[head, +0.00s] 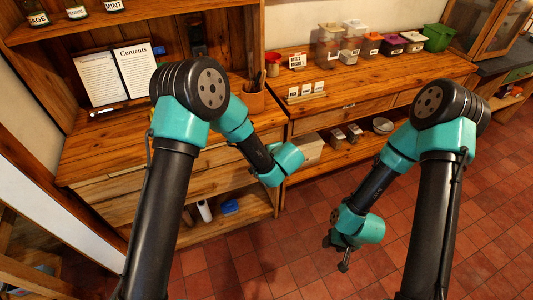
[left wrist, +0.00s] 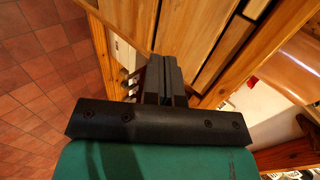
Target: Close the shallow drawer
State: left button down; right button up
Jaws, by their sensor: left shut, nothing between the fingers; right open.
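Pale drawer fronts (head: 112,188) run below the counter of the left pine unit. In the left wrist view, long wooden panels (left wrist: 188,35), which look like drawer fronts, lie just beyond my left gripper (left wrist: 167,62). Its fingers are shut with nothing between them; I cannot tell whether they touch the wood. In the head view the left fingers are hidden behind my teal wrist. The right bench also has drawer fronts (head: 343,116). I cannot tell which drawer is the shallow one or how far it stands out. My right gripper (head: 336,252) is open and empty above the floor.
An open book (head: 117,75) and a pen cup (head: 250,98) stand on the left counter. Small bins and a green crate (head: 439,37) line the right bench. Lower shelves hold a bowl (head: 382,125) and small items. The tiled floor (head: 290,250) is clear.

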pick_arm(q)
jog(key=v, duration=0.4)
dwell(0.4)
jog(key=s+a+f+n+g+h, duration=0.3)
jog(key=s+a+f+n, duration=0.4)
jog(key=s+a, duration=0.5)
jog(key=s+a+f+n+g+h, duration=0.4)
jog(key=s+a+f+n, duration=0.4)
jog(key=s+a, duration=0.4)
jog(key=shift+s+f+g, duration=0.4)
jog(key=shift+s+f, duration=0.5)
dwell(1.0)
